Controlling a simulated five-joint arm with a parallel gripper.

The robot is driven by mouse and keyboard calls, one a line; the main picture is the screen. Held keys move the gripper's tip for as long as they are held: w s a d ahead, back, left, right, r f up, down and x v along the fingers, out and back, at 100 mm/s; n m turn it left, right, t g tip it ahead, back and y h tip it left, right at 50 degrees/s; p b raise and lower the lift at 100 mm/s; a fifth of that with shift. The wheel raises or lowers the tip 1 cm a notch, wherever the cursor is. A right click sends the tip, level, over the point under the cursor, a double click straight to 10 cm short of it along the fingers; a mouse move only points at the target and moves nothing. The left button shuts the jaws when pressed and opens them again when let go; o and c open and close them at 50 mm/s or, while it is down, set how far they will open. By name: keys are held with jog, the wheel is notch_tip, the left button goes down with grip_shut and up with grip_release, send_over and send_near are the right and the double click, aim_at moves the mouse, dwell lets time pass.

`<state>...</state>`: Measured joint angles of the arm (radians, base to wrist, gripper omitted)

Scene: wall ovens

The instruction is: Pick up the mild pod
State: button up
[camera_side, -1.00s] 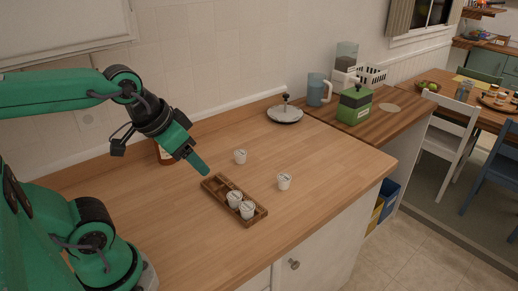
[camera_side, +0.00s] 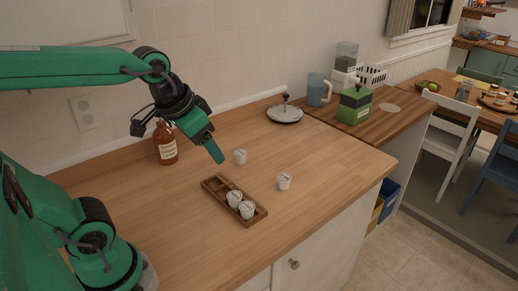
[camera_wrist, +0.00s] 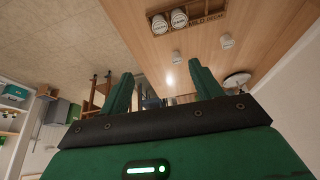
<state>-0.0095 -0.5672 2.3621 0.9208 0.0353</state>
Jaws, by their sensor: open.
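Two white pods stand loose on the wooden counter: one nearer the wall (camera_side: 240,157) and one to the right (camera_side: 284,182). Two more white pods (camera_side: 234,198) (camera_side: 247,210) sit in the front part of a brown wooden tray (camera_side: 212,187); its rear part looks empty. Pod labels are too small to read, so I cannot tell which is mild. In the wrist view, lettering on the tray (camera_wrist: 207,16) seems to include "MILD". My gripper (camera_side: 217,156) is open and empty, above the counter just left of the wall-side pod. Its fingers (camera_wrist: 165,88) stand apart in the wrist view.
A brown bottle (camera_side: 166,145) stands behind my gripper by the wall. A round lid with a knob (camera_side: 285,114) lies at the back. A green machine (camera_side: 355,104) and a blue jug (camera_side: 318,90) stand on the far right counter. The counter right of the loose pods is clear.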

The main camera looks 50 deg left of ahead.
jog(key=w+g, duration=0.1)
jog(key=w, duration=0.7)
jog(key=m+g, duration=0.2)
jog(key=g, duration=0.2)
send_over(284, 178)
jog(key=shift+a+f, duration=0.1)
jog(key=shift+f, duration=7.85)
jog(key=shift+f, duration=3.9)
jog(key=c, duration=1)
